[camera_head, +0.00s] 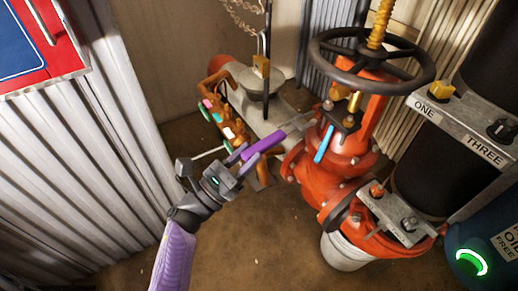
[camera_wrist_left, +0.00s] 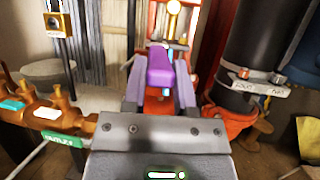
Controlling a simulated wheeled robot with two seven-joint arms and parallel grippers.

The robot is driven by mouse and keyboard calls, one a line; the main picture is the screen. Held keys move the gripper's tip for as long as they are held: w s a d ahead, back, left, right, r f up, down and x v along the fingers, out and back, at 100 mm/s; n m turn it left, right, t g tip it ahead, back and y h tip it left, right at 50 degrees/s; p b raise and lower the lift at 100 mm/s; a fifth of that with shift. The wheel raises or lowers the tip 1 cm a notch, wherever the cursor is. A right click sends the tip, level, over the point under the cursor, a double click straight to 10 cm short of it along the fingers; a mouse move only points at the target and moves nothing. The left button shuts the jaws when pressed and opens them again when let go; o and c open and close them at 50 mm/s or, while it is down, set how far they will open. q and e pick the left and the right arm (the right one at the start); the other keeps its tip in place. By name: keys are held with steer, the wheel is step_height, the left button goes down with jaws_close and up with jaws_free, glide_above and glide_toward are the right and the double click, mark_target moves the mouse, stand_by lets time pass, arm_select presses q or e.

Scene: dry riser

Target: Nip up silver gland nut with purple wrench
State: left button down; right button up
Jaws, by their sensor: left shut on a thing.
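My left gripper (camera_head: 240,158) comes in from the lower left and is shut on the purple wrench (camera_head: 264,145). The wrench's grey end points up and right toward the red valve (camera_head: 345,150), but I cannot tell whether it touches it. In the left wrist view the wrench (camera_wrist_left: 160,66) lies between the lilac fingers and hides part of the valve behind it. A brass stem (camera_head: 354,101) rises from the valve's gland area under the black handwheel (camera_head: 372,57). I cannot make out the silver gland nut clearly. My right gripper is not in view.
A light blue bar (camera_head: 324,144) stands against the valve's front. Brass fittings with coloured tags (camera_head: 222,118) are left of the wrench. Labelled black pipes (camera_head: 432,165) crowd the right. A white bucket (camera_head: 345,252) sits below the valve. The floor at lower middle is clear.

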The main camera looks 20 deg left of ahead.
mark_target(279, 138)
arm_select(q)
steer(key=shift+s+f, duration=0.15)
steer(key=shift+s, duration=0.1)
steer(key=shift+w+d+b, duration=0.35)
steer(key=shift+w+b, duration=0.05)
steer(key=shift+w, duration=0.25)
steer(key=shift+w+d+b, duration=0.3)
steer(key=shift+w+b, duration=0.1)
steer(key=shift+w, duration=0.25)
steer(key=shift+w+d+b, duration=0.4)
steer(key=shift+w, duration=0.4)
steer(key=shift+w+d+b, duration=0.45)
steer(key=shift+w+d, duration=0.05)
steer(key=shift+w, duration=0.35)
steer(key=shift+w+d+b, duration=0.45)
steer(key=shift+w, duration=0.4)
steer(key=shift+w+d, duration=0.1)
steer(key=shift+w, duration=0.05)
